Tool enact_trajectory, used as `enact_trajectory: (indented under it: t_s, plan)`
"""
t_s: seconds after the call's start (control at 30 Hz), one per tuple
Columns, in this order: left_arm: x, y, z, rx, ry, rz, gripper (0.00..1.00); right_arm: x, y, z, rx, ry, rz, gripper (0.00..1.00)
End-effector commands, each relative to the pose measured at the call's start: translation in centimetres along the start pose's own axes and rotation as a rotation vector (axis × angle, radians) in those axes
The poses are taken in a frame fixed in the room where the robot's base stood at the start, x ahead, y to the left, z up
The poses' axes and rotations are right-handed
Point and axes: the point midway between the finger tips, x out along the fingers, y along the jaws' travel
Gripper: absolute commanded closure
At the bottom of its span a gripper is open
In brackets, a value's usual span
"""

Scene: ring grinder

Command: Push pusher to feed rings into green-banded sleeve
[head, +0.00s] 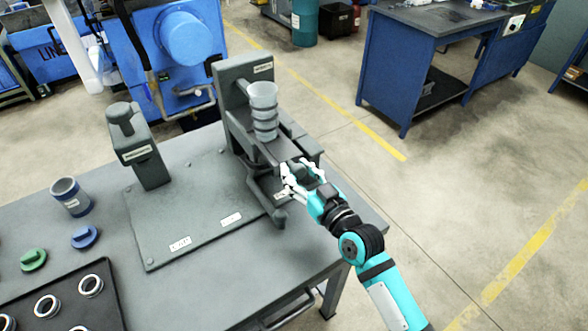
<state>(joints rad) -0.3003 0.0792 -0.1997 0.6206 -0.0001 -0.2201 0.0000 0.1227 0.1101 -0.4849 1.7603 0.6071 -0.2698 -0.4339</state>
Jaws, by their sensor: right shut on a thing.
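A pale grey sleeve (263,96) with darker ring-like bands stands upright in the dark grey machine (234,78). I cannot make out a green band on it. My right gripper (298,178) reaches in from the lower right and is shut at the machine's front right side, just below the sleeve. It holds a dark part that I take to be the pusher, mostly hidden by the fingers. A dark rounded lever end (279,218) shows just left of and below the gripper. My left gripper is not in view.
A dark post fixture (140,150) stands on the same base plate (185,205). A blue-banded sleeve (71,197), a green cap (33,259), a blue cap (85,237) and a black tray (105,317) with several rings are on the left of the grey table (240,285).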

Motion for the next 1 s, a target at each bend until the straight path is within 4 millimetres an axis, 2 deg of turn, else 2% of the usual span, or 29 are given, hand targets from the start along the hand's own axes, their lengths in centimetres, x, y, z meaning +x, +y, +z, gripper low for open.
enact_trajectory:
  t_s: [0.73, 1.0]
  plan:
    - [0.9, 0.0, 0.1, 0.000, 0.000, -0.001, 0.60, 3.6, 0.0, 0.0, 0.000, 0.002, 0.000, 0.96]
    - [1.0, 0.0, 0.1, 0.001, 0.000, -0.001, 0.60, 4.5, 0.0, -0.1, 0.000, 0.002, 0.000, 1.00]
